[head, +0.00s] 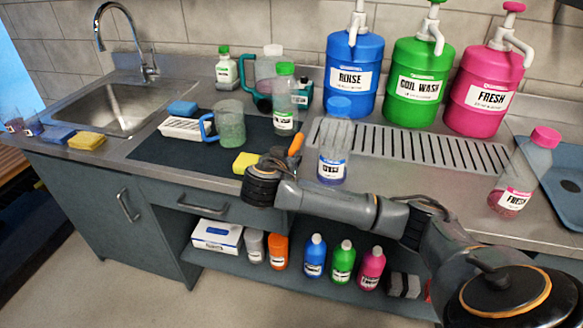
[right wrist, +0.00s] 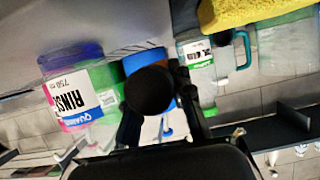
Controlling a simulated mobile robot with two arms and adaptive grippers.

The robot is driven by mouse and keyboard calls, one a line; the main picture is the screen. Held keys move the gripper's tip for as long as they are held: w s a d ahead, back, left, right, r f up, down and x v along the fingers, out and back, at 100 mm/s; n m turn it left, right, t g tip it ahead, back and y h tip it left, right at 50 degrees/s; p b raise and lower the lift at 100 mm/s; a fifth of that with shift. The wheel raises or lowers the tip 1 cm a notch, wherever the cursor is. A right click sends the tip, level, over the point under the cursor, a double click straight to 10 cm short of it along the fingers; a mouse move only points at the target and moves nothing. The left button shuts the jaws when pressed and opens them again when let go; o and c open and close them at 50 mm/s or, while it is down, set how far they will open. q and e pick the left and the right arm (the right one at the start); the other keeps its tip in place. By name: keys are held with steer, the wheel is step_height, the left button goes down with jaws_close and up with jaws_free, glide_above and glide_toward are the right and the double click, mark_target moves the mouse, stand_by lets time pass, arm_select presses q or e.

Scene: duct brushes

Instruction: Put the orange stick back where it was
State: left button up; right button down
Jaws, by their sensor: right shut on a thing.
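The orange stick (head: 296,145) shows as a short, tilted orange piece above the counter, just behind my right wrist. My right gripper (head: 282,160) is shut on it; my wrist hides much of the fingers and the stick's lower part. In the right wrist view a dark round end (right wrist: 150,92) sits between the fingers, probably the held stick seen end-on; no orange is clear there. My left gripper is not in view.
A yellow sponge (head: 244,162), a green-capped bottle (head: 285,105) and a blue-capped RINSE bottle (head: 335,145) stand close around the gripper. A blue-handled cup (head: 230,126) is left on the dark mat (head: 170,150). A slotted drain grate (head: 420,150) lies right.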

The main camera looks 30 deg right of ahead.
steer(key=shift+w+d+f, duration=0.15)
steer(key=shift+d+f, duration=0.05)
steer(key=shift+f, duration=0.05)
steer(key=f, duration=0.3)
steer(key=shift+w+d+p, duration=0.1)
steer(key=shift+d+p, duration=0.15)
steer(key=shift+p, duration=0.05)
steer(key=shift+f, duration=0.35)
steer(key=shift+f, duration=0.2)
steer(key=c, duration=1.2)
jaws_free()
